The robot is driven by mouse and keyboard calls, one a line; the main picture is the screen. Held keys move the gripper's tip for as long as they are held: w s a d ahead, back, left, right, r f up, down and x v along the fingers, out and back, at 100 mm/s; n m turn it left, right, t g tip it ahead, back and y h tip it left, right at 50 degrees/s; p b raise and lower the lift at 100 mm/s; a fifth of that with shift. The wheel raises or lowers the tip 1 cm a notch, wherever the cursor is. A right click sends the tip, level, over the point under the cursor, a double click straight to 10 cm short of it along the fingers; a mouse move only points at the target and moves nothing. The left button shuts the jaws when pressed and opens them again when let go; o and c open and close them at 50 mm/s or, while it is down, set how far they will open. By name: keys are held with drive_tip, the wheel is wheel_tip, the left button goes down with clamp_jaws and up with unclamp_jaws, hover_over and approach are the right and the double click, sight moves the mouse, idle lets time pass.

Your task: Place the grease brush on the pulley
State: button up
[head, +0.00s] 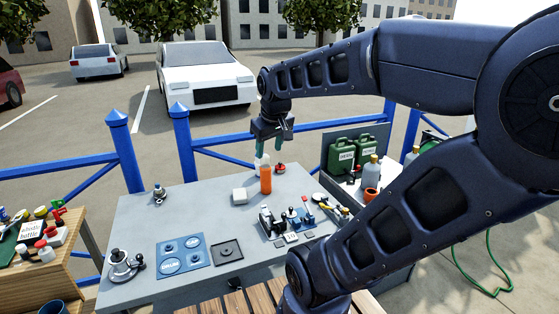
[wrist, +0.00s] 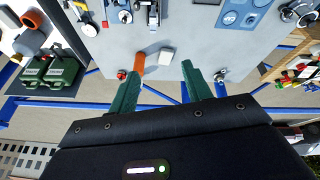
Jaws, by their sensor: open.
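My gripper (head: 270,158) hangs over the far edge of the grey table (head: 215,193), above and behind an orange bottle (head: 266,180). In the wrist view its two green fingers (wrist: 158,82) are apart with nothing held between them. I cannot make out the grease brush for certain; a small item with a yellow part (head: 320,198) lies at the table's right side. I cannot single out the pulley either. Candidates are a small metal fitting (head: 159,191) at the back left and small hardware (head: 296,217) at the right front.
A white block (head: 240,196) stands beside the orange bottle, and a red-topped item (head: 280,168) is near the far edge. A metal winch (head: 125,264), blue panel (head: 182,255) and dark square plate (head: 227,251) occupy the front. Green canisters (head: 342,155) stand right. Blue railing (head: 215,158) runs behind.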

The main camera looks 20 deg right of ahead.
drive_tip(key=s+m, duration=0.1)
drive_tip(key=s+f+m, duration=0.1)
drive_tip(key=s, duration=0.1)
drive_tip(key=s+d+f, duration=0.1)
drive_tip(key=s, duration=0.1)
drive_tip(key=shift+f+m, duration=0.1)
drive_tip(key=shift+m, duration=0.3)
idle(0.9)
